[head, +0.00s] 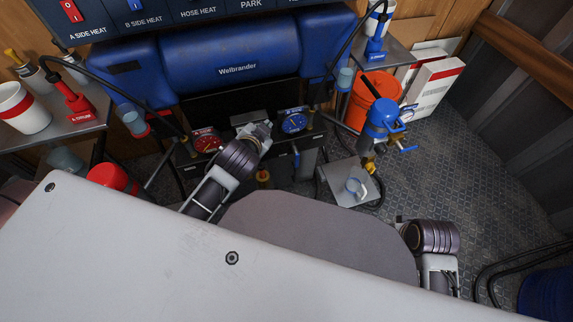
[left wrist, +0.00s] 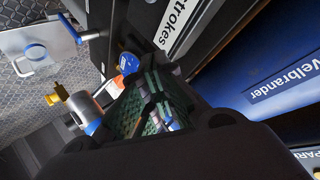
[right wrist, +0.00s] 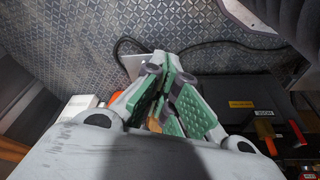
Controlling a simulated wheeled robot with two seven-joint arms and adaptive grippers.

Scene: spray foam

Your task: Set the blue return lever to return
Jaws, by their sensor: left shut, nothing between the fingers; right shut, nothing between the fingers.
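A small blue lever-like part (head: 296,158) hangs under the blue gauge (head: 293,122) on the dark front of the machine; I cannot tell its setting. My left gripper (head: 256,130) is at that front, left of the blue gauge. In the left wrist view its green-padded fingers (left wrist: 152,104) are shut and empty. A blue round part (left wrist: 128,63) lies just beyond them, and a grey cylinder with a blue ring and brass fitting (left wrist: 84,108) is to their left. In the right wrist view my right gripper (right wrist: 170,100) is shut and empty, away from the machine.
A red gauge (head: 206,140) sits left of my left gripper. The blue Welbrander machine (head: 230,55) rises behind. Patterned floor (head: 480,160) is free at right.

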